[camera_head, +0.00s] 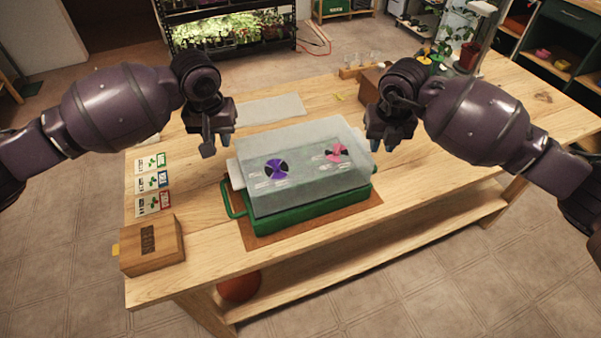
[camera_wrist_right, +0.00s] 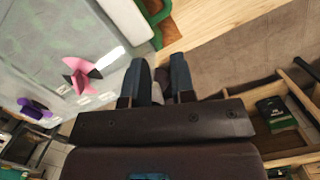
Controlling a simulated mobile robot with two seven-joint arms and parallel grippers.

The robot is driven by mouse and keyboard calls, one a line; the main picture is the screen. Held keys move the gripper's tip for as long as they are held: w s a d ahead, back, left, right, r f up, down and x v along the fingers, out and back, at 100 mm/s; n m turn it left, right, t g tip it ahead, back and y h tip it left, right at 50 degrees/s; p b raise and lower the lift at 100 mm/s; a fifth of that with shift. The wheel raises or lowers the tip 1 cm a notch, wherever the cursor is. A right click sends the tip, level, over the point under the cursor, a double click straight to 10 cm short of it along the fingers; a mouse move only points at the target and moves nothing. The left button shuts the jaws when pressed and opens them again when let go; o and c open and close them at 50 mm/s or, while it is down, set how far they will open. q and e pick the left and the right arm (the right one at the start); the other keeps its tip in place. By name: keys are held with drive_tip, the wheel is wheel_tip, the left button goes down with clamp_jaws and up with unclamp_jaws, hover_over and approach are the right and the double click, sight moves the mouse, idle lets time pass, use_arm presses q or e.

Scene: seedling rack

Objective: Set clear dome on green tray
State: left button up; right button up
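The clear dome (camera_head: 305,160) sits over the green tray (camera_head: 310,207), its lower edge along the tray's rim. I cannot tell whether it is fully seated all round. A purple vent (camera_head: 276,169) and a pink vent (camera_head: 337,153) are on its top. The dome fills the left of the right wrist view (camera_wrist_right: 45,50), with a white side handle (camera_wrist_right: 122,18) and the tray's green handle (camera_wrist_right: 157,12). My left gripper (camera_head: 217,145) is open and empty, above left of the dome. My right gripper (camera_head: 383,146) is open and empty, just beyond its right end.
The tray rests on a brown mat (camera_head: 262,238) on the wooden table (camera_head: 210,262). Seed packets (camera_head: 152,181) and a wooden box (camera_head: 152,246) lie left. A pale sheet (camera_head: 272,109) is behind. Small glasses (camera_head: 360,59) and plants stand at the back right. The table's front right is clear.

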use_arm(q)
wheel_tip(320, 180, up, 10)
drive_tip(key=s, duration=0.1)
drive_tip(key=shift+s+r, duration=0.15)
drive_tip(key=shift+s, duration=0.05)
use_arm(e)
wheel_tip(320, 180, up, 12)
drive_tip(key=s, duration=0.1)
drive_tip(key=shift+s, duration=0.3)
drive_tip(key=shift+f, duration=0.1)
idle(0.5)
